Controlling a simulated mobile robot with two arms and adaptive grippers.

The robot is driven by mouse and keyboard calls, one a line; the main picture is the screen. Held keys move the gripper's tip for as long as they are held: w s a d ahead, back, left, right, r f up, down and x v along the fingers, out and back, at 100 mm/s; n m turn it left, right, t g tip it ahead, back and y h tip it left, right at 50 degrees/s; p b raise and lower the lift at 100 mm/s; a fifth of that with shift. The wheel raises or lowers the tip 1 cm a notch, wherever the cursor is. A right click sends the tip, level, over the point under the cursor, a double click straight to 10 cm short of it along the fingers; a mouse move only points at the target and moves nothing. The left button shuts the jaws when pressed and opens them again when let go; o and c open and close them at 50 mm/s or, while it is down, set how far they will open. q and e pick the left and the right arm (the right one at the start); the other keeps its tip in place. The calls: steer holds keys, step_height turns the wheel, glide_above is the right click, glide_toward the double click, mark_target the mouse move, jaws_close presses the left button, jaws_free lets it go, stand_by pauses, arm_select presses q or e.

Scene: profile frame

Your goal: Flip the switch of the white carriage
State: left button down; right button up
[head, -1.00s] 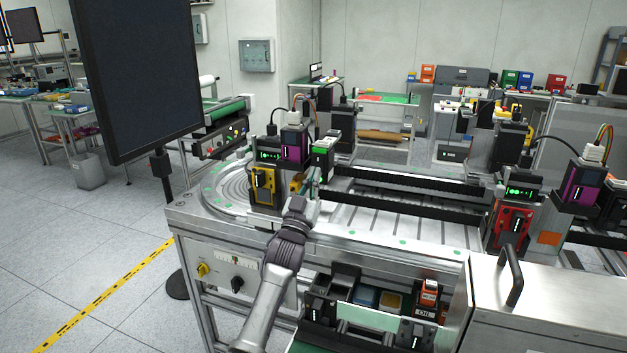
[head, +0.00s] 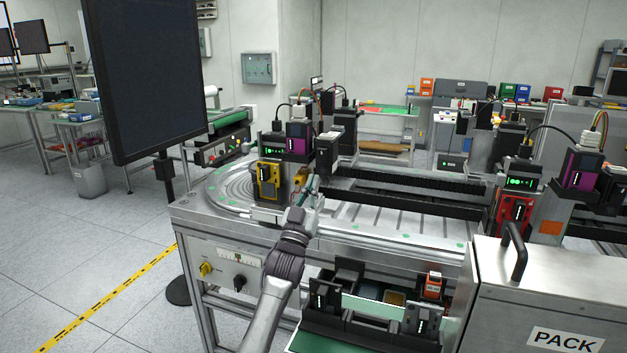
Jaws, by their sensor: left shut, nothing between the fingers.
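My left gripper (head: 311,190) is shut and empty, reaching up over the front edge of the machine bed. Its tips are just right of the yellow-fronted carriage (head: 269,181), beside a small yellow part. A dark block with a pale grey top (head: 327,152) stands just behind the tips. I cannot tell whether the tips touch anything. A red-fronted carriage (head: 514,212) stands at the right of the bed. I cannot tell for sure which carriage is the white one, and no switch on it can be made out. My right gripper is not in view.
A big dark monitor (head: 145,75) stands at the left. A metal cabinet marked PACK (head: 545,290) with a black handle (head: 514,252) stands front right. A tray of dark modules and an orange one (head: 432,286) lies below the bed. The slotted bed (head: 400,222) has free room in its middle.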

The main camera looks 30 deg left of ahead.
arm_select(q)
steer(key=s+f+b, duration=0.2)
steer(key=s+f, duration=0.1)
steer(key=f, duration=0.5)
steer(key=shift+d, duration=0.3)
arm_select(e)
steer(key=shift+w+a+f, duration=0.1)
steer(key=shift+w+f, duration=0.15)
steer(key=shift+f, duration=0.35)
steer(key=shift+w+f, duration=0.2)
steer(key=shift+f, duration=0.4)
